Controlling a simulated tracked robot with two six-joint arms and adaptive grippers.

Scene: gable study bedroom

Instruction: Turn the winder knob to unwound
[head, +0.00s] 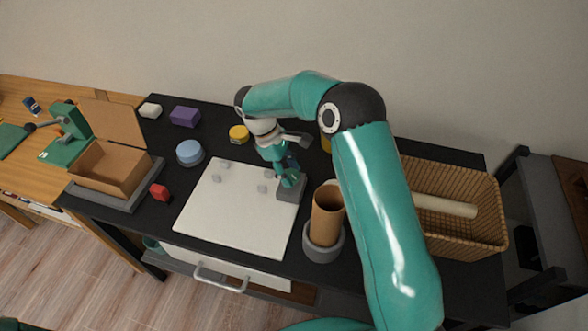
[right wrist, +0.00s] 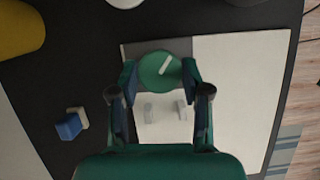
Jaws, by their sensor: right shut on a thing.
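The winder knob (right wrist: 158,74) is a round green knob with a white mark, seen from above in the right wrist view. The mark points up and slightly right there. In the head view the knob's grey block (head: 290,192) sits at the right edge of a white board (head: 235,228), and my gripper mostly hides the knob. My right gripper (head: 289,174) reaches down onto it. In the right wrist view its fingers (right wrist: 160,72) close on the knob from both sides. My left gripper does not show.
A brown tube in a grey holder (head: 323,247) stands close by. A wicker basket (head: 482,235) is to the right. Small grey pieces lie on the board.

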